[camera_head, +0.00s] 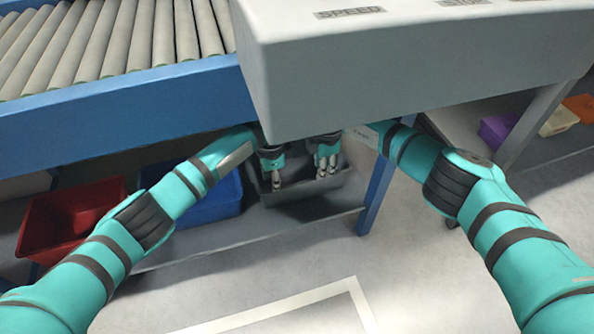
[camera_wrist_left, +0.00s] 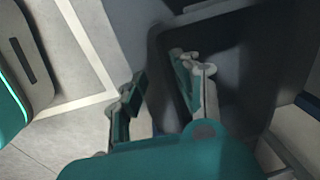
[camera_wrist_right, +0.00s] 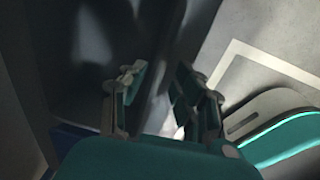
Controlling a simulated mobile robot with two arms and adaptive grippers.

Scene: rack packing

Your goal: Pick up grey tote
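The grey tote (camera_head: 302,192) sits on the low shelf under the conveyor, between the blue bin and a blue leg. My left gripper (camera_head: 277,182) and right gripper (camera_head: 328,170) are side by side at its near wall, pointing down. In the left wrist view the tote (camera_wrist_left: 232,75) fills the right side; the left gripper's fingers (camera_wrist_left: 162,85) are apart, one on each side of the wall. In the right wrist view the tote (camera_wrist_right: 85,60) is at left; the right gripper's fingers (camera_wrist_right: 160,85) are also apart across the wall. Contact cannot be told.
A blue bin (camera_head: 207,195) and a red bin (camera_head: 65,217) stand left of the tote. A grey control box (camera_head: 420,75) hangs above, hiding part of my wrists. The blue leg (camera_head: 376,190) is close on the right. The floor (camera_head: 290,262) in front is clear.

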